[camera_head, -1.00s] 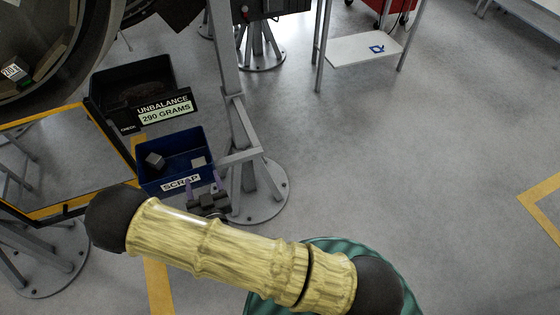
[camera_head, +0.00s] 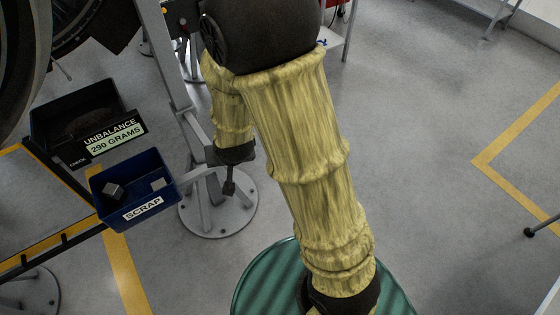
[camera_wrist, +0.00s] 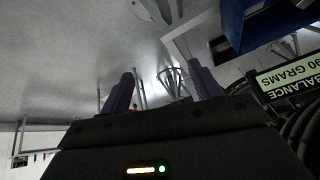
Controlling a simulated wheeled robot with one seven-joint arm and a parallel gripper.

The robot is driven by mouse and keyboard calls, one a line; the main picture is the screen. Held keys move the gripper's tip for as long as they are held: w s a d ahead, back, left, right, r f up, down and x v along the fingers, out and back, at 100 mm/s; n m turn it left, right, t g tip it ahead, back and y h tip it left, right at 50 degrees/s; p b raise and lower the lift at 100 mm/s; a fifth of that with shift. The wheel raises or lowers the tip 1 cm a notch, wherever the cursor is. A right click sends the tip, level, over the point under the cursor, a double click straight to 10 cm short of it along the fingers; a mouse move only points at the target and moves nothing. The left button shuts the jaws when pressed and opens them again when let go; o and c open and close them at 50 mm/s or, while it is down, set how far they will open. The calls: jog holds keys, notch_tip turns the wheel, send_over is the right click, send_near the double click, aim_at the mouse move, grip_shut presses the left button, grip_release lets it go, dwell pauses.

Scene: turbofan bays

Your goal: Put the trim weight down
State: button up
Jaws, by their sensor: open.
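Two small grey blocks lie in the blue bin marked SCRAP (camera_head: 143,213): one tilted on the left (camera_head: 113,190), one paler on the right (camera_head: 158,184). I cannot tell which one is the trim weight. My gripper (camera_wrist: 165,90) is open, with nothing between its two purple fingers in the wrist view. In the head view my gripper (camera_head: 230,185) is small and dark, to the right of the bin and apart from it, in front of the grey stand. The bin (camera_wrist: 255,25) also shows at the top right of the wrist view.
A black bin (camera_head: 50,110) with a sign reading UNBALANCE 290 GRAMS (camera_head: 115,138) stands behind the blue bin. A grey stand with a round foot (camera_head: 235,215) is close to my gripper. A yellow-edged frame is at left.

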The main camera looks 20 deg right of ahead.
jog(key=s+d+r+g, duration=0.1)
jog(key=s+d+r, duration=0.2)
jog(key=s+d, duration=0.2)
jog(key=s+d+r+n+g, duration=0.1)
jog(key=s+d+r+g, duration=0.1)
jog(key=s+d, duration=0.3)
jog(key=shift+s+d+r+g+h, duration=0.3)
jog(key=shift+s+r+h, duration=0.1)
jog(key=shift+r, duration=0.35)
